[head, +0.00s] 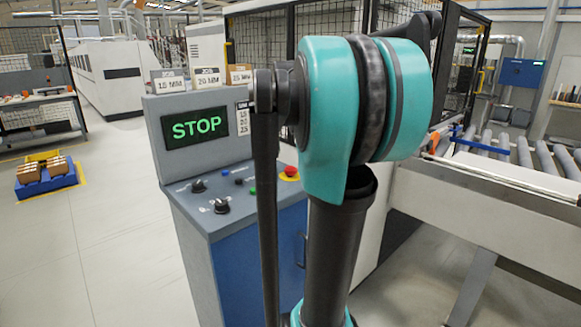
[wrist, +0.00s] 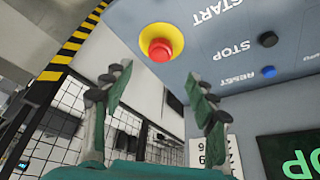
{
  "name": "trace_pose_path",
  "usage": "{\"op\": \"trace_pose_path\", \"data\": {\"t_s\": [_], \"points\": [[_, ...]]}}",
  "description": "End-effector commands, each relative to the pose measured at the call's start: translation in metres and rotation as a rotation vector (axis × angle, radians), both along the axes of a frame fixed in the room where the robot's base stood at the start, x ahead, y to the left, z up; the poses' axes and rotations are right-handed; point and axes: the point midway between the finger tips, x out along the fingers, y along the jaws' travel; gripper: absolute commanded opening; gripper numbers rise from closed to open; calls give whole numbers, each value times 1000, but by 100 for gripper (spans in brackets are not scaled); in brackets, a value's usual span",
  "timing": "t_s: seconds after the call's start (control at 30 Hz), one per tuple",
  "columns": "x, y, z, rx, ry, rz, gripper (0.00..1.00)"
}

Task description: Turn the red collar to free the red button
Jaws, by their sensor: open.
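The red button (head: 290,171) sits on a yellow base at the right end of the sloped console panel (head: 215,212). In the wrist view the red button (wrist: 160,49) shows at the top centre, with the yellow base (wrist: 152,36) around it. I cannot tell the collar apart from the button. My gripper (wrist: 155,95) is open and empty. Its two fingers stand apart below the button in the wrist view and do not appear to touch it. In the head view my arm hides the gripper.
The screen (head: 195,127) reads STOP. A roller conveyor (head: 500,160) stands at the right. Open floor (head: 110,230) lies left of the console.

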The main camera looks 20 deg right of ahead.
Motion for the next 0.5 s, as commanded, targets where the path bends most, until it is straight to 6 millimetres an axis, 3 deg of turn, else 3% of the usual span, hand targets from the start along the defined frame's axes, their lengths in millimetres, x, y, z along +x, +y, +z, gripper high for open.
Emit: {"op": "trace_pose_path", "data": {"t_s": [0.3, 0.5], "points": [[22, -10, -57, 0, 0, -1, 58], [30, -14, -79, 0, 0, -1, 58]]}}
